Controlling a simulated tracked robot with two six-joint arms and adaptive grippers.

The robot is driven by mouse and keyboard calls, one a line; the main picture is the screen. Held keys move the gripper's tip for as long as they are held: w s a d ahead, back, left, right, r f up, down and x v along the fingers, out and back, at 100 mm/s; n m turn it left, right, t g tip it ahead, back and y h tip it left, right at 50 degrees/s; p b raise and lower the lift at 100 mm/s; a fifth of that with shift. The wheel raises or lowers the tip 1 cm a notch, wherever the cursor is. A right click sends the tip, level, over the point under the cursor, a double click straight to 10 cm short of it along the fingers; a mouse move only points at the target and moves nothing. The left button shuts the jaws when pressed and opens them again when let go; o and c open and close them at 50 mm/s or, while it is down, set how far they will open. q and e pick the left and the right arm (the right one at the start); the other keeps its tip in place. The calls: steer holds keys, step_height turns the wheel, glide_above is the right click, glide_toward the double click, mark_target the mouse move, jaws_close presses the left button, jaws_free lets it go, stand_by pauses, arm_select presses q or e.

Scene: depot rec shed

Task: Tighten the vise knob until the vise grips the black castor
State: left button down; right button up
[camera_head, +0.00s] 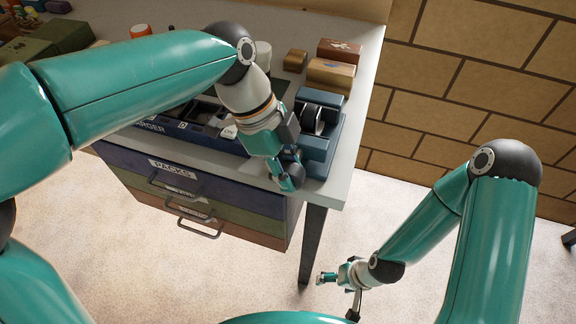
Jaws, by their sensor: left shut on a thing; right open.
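The blue vise (322,148) stands at the right front end of the workbench. The black castor (312,118) sits upright between its jaws, with a pale disc face showing. I cannot tell whether both jaws touch it. My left gripper (287,170) is at the front of the vise, over the bench's front edge, shut on the vise knob. The knob is mostly hidden by the gripper and wrist.
Wooden boxes (331,74) stand behind the vise. Drawers (190,183) with handles are below the bench top. A brick wall (480,80) is at the right; the floor near my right gripper is clear.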

arm_select(q)
steer(key=y+p, duration=0.2)
steer(key=p, duration=0.1)
steer(key=shift+d+r+t+y, duration=0.3)
steer(key=shift+t+y, duration=0.1)
steer(key=shift+s+d+f+t+y+p, duration=0.1)
steer(key=shift+t+y+p, duration=0.3)
steer(key=shift+y+p, duration=0.7)
steer(key=shift+d+f+y+p, duration=0.1)
steer(key=shift+f+y+p, duration=0.05)
steer(key=shift+y+p, duration=0.45)
steer(key=c, duration=0.8)
jaws_free()
steer(key=v, duration=1.1)
steer(key=shift+s+d+r, duration=0.1)
steer(key=shift+s+r, duration=0.15)
steer(key=shift+r, duration=0.1)
